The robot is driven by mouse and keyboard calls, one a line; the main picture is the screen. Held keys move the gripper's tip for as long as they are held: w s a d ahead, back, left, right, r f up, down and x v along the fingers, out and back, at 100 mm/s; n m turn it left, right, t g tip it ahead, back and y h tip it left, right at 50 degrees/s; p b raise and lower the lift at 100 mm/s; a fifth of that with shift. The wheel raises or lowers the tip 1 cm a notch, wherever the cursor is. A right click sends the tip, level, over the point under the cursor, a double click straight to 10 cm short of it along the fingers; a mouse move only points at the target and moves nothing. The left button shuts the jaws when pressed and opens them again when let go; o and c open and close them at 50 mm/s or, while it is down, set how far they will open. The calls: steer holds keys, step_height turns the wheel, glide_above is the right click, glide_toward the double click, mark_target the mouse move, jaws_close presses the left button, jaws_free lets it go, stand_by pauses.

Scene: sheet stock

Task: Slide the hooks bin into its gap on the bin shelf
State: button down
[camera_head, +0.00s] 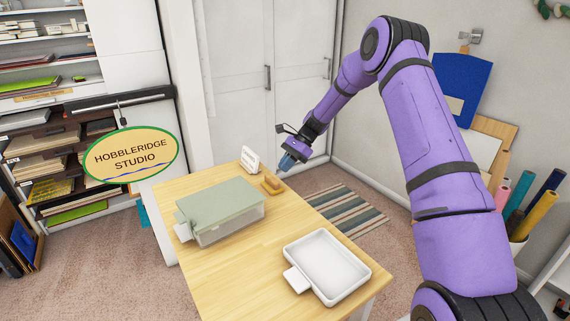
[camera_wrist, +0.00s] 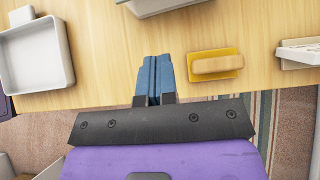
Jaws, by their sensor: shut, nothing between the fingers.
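My gripper (camera_head: 287,162) is over the far right edge of the wooden table, its blue fingers shut and empty. In the wrist view the fingers (camera_wrist: 154,78) are pressed together. A pale green-topped box with translucent sides (camera_head: 222,207) stands left of the table's middle; a white tab sticks out at its left. Part of its edge shows at the top of the wrist view (camera_wrist: 160,4). A shallow, empty white tray with a tab (camera_head: 325,268) lies at the near right; it also shows in the wrist view (camera_wrist: 36,56). I cannot tell which piece is the hooks bin; no bin lettering is readable.
A wooden block on a yellow base (camera_wrist: 215,66) lies on the table beside my fingers. A small white sign (camera_head: 250,159) stands behind it. A striped rug (camera_head: 350,217) lies beyond the table. The tabletop between box and tray is clear.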

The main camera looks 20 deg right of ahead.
mark_target(236, 197)
steer(key=x, duration=0.6)
steer(key=shift+s+a+f, duration=0.1)
steer(key=shift+a+f, duration=0.05)
steer(key=shift+f, duration=0.1)
steer(key=a, duration=0.2)
steer(key=shift+s+a+r, duration=0.1)
steer(key=shift+s+a, duration=0.1)
steer(key=shift+a, duration=0.05)
steer(key=shift+s+a, duration=0.15)
steer(key=shift+a, duration=0.55)
steer(key=a, duration=0.3)
steer(key=s+a, duration=0.1)
steer(key=a, duration=0.4)
steer(key=shift+s+a, duration=0.4)
